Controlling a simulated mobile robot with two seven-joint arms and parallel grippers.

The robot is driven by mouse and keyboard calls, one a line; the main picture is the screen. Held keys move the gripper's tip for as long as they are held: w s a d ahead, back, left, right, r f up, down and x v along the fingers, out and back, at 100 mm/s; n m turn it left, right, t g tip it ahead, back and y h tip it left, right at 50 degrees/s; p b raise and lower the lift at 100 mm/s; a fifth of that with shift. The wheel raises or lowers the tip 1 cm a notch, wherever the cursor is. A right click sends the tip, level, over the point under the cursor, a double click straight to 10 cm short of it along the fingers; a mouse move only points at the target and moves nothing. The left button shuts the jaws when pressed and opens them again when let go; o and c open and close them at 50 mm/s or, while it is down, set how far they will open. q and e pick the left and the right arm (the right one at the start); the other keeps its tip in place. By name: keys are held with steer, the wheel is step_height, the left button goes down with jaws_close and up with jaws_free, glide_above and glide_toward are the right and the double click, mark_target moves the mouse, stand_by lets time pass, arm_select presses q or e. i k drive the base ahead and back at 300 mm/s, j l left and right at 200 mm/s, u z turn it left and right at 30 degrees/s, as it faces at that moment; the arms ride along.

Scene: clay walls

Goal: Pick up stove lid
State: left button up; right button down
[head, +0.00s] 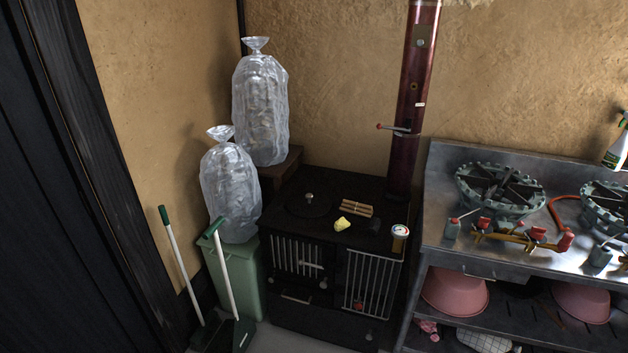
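The black stove (325,275) stands in the corner between the clay walls, with barred doors on its front. The stove lid (309,204) is a dark round disc lying on the left part of the stove top, with a small pale knob at its middle. On the stove top to its right are a yellow lump (342,224) and a few wooden sticks (356,208). Neither of my grippers shows in the head view.
A dark red stovepipe (412,110) rises at the stove's back right, with a handle sticking out left. Two clear filled bags (261,110) stand behind and left. A green bin (238,265), broom (180,255) and dustpan (240,325) flank the stove. A metal counter (450,250) with burners is right.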

mark_target(308, 204)
steer(key=i+j+u, duration=0.15)
steer(key=i+j, duration=0.15)
steer(key=i+j+u, duration=0.15)
steer(key=i, duration=0.3)
steer(key=i+j+u, duration=0.15)
steer(key=i+j, duration=0.15)
steer(key=i, duration=0.05)
